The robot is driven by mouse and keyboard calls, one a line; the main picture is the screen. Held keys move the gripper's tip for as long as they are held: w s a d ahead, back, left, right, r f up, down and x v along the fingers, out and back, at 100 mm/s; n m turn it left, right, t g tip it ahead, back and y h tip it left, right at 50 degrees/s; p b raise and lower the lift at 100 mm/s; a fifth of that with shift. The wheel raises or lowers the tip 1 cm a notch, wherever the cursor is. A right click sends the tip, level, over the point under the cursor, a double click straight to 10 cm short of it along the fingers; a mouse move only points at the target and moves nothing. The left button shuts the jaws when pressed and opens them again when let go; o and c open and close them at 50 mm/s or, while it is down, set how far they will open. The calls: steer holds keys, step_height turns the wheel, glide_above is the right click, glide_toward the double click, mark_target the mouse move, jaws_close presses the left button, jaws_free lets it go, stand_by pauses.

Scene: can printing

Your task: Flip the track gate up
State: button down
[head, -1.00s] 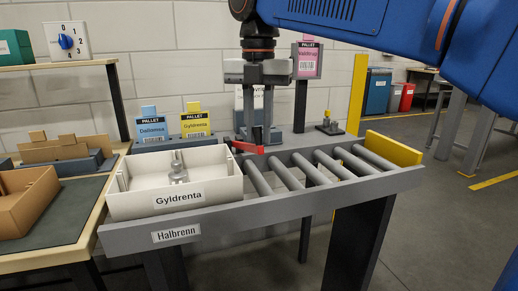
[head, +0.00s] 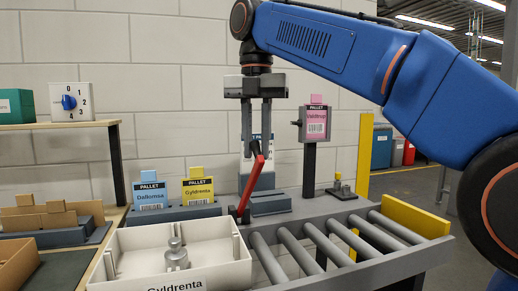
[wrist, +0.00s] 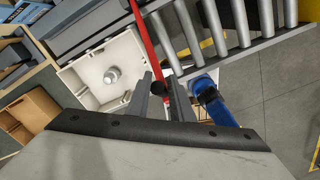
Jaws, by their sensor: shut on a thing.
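The track gate is a red bar (head: 251,184) in the head view. It stands steeply raised, leaning a little right at its top, with its dark pivot at the track's back edge. My gripper (head: 257,152) points down and is shut on the gate's upper end, whose dark knob partly hides between the fingers. In the wrist view the red gate (wrist: 145,38) runs from the top edge down to my gripper (wrist: 160,98), with a black knob between the fingers. The roller track (head: 330,250) lies to the right of the gate.
A white bin labelled Gyldrenta (head: 130,262), holding a grey metal piece (head: 176,254), sits left of the rollers. Blue (head: 151,193) and yellow (head: 198,187) pallet cards stand behind it. A pink card on a post (head: 316,122) stands right of my gripper. A yellow end stop (head: 415,216) closes the track's right end.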

steer(key=shift+a+f, duration=0.1)
steer(key=shift+a, duration=0.15)
steer(key=c, duration=1.7)
jaws_free()
steer(key=shift+a, duration=0.25)
steer(key=shift+d, duration=0.1)
